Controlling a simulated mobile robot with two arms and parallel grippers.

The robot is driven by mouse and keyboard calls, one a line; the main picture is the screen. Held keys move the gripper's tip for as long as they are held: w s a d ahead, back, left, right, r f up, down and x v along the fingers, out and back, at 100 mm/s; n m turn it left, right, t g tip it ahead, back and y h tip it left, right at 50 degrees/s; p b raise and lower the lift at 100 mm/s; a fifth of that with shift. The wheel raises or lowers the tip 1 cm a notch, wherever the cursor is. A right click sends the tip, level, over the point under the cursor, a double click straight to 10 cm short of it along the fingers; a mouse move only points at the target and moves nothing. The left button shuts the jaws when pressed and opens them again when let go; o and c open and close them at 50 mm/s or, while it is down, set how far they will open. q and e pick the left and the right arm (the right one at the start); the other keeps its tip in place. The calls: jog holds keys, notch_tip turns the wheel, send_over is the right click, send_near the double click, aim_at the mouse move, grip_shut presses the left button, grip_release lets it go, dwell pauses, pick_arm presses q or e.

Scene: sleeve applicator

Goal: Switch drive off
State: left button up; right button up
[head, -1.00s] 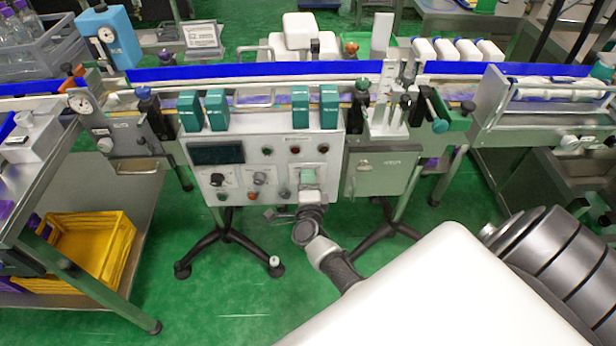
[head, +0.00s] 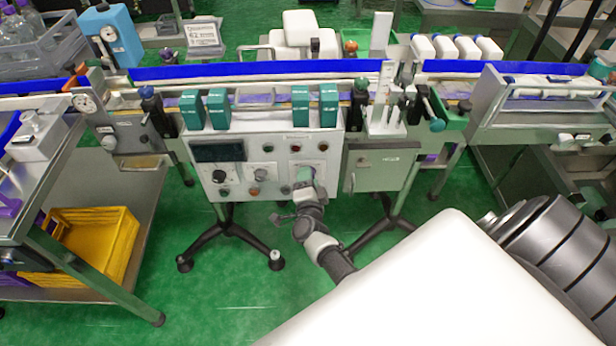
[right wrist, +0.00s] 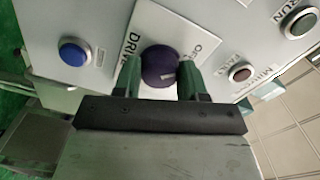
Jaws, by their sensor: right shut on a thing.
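The control panel (head: 228,172) hangs on the front of the conveyor, with a dark display at its upper left and several knobs and buttons. In the right wrist view, the drive knob (right wrist: 160,66) is round and dark purple, on a white plate (right wrist: 192,28) lettered DRIVE and OFF. My right gripper (right wrist: 161,78) is shut on this knob, one green finger on each side. In the head view my right gripper (head: 305,183) is at the panel's right part and hides the knob. My left gripper is not in view.
Near the knob are a blue button (right wrist: 74,52), a small dark red button (right wrist: 240,72) and a dark button (right wrist: 301,24) marked RUN. Teal blocks (head: 218,108) stand above the panel. A grey box (head: 380,168) hangs right of it. A yellow crate (head: 112,222) sits on the left cart's shelf.

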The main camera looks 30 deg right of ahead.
jog(key=shift+f, duration=0.1)
jog(key=o, duration=0.9)
jog(key=v, duration=1.1)
jog(key=shift+d, duration=0.1)
jog(key=s+a+f+n+g+y+p, duration=0.1)
jog(key=s+a+f+n+y, duration=0.25)
jog(key=f, duration=0.25)
jog(key=s+a+f+n+g+y, duration=0.2)
jog(key=s+f+n+y, duration=0.1)
jog(key=f+n, duration=0.25)
jog(key=s+a+f+n+g+y+p, duration=0.1)
jog(key=s+a+f+n+y, duration=0.25)
jog(key=f, duration=0.35)
jog(key=s+d+f+n+g, duration=0.2)
jog(key=s+f+n+g, duration=0.1)
jog(key=s, duration=0.5)
jog(key=s+d+f+n+g, duration=0.1)
jog(key=s+f+n+g, duration=0.2)
jog(key=s, duration=0.6)
jog(key=s+d+f+n+g+p, duration=0.1)
jog(key=s+f+n+g, duration=0.3)
jog(key=s, duration=0.5)
jog(key=shift+d+f, duration=0.9)
jog(key=shift+f, duration=0.1)
